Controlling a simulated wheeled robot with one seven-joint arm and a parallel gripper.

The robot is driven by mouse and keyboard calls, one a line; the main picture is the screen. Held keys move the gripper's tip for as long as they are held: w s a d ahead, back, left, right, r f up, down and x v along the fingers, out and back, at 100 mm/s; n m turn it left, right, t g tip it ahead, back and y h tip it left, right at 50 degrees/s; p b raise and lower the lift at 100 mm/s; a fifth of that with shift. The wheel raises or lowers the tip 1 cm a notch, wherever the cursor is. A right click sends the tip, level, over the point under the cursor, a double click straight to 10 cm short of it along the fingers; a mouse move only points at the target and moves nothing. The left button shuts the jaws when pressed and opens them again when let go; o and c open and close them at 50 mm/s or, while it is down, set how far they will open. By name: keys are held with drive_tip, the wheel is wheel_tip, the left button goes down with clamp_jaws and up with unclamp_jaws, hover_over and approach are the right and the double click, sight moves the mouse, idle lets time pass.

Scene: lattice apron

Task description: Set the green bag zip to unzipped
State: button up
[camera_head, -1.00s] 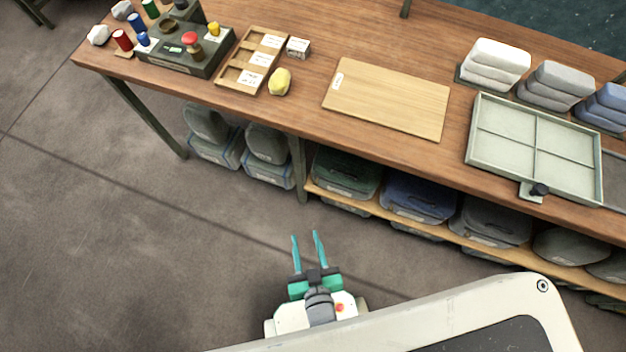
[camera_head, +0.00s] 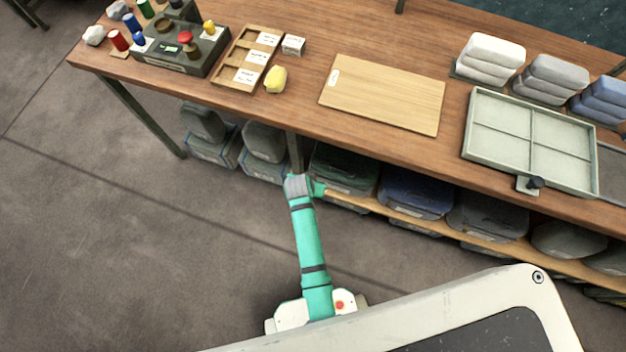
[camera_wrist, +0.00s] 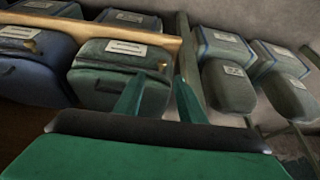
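The green bag (camera_head: 343,170) sits on the shelf under the workbench, just right of the table leg. In the wrist view the green bag (camera_wrist: 118,78) shows a white label and a dark seam, with a small brass-coloured zip pull (camera_wrist: 162,66) at its right end. Whether the zip is open or closed is too small to tell. My gripper (camera_wrist: 158,82) points toward the bag's right end, its two teal fingers apart with nothing visibly held. Contact with the bag cannot be told. In the head view my arm hides the fingers.
A blue bag (camera_head: 416,194) sits right of the green one, with a grey bag (camera_head: 489,216) beyond. The shelf edge (camera_wrist: 90,30) and table leg (camera_head: 295,152) are close to my gripper. Grey bags (camera_head: 264,142) stand left of the leg. Open floor lies in front.

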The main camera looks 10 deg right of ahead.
drive_tip(key=x, duration=1.1)
drive_tip(key=shift+w+a, duration=0.2)
drive_tip(key=shift+w, duration=0.1)
drive_tip(key=shift+r, duration=0.1)
drive_tip(key=shift+g, duration=0.3)
clamp_jaws()
